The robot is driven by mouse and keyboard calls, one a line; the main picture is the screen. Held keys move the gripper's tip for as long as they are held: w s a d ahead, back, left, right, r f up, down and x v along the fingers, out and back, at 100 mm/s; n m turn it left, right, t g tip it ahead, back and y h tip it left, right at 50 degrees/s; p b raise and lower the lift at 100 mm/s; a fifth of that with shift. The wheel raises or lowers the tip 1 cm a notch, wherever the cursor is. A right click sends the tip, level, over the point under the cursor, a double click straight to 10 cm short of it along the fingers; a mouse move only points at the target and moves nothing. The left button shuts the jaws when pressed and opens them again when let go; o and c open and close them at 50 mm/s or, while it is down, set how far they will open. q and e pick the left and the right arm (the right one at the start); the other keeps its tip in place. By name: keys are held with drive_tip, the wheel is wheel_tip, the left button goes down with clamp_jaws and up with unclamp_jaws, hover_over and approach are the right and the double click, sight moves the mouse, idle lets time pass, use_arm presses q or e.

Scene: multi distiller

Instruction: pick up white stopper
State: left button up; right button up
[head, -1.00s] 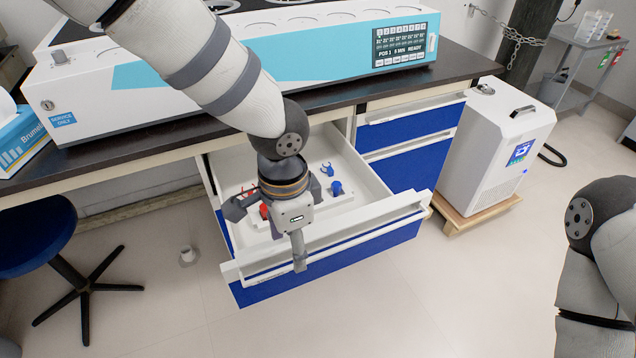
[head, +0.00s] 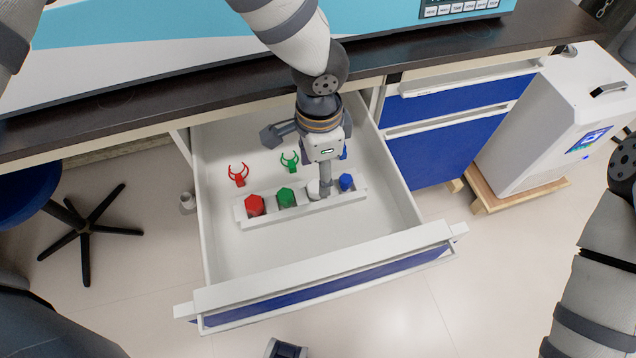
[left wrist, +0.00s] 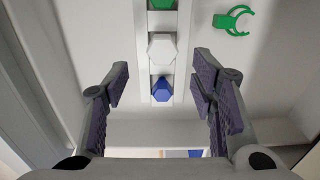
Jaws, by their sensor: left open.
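The white stopper (head: 314,188) sits in a white rack (head: 239,213) inside the open drawer, partly hidden by a finger of my left gripper in the head view. In the left wrist view, the white stopper (left wrist: 161,47) has a hexagonal top and stands between the green stopper (left wrist: 163,4) and the blue stopper (left wrist: 161,90). My left gripper (head: 298,164) is open and empty above the rack. In the left wrist view, its fingers (left wrist: 161,76) are spread either side of the rack line, nearest the blue stopper.
A red stopper (head: 255,205) fills the rack's left end. A red clip (head: 238,174) and a green clip (head: 290,162) lie behind the rack. The drawer's front wall (head: 330,262) and the dark counter edge (head: 200,108) border the space. The drawer floor before the rack is clear.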

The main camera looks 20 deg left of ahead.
sight(316, 186)
use_arm(q)
drive_tip(key=f, duration=0.4)
drive_tip(key=shift+s+a+f, duration=0.1)
drive_tip(key=shift+a+f, duration=0.15)
drive_tip(key=shift+f, duration=0.45)
drive_tip(key=c, duration=0.8)
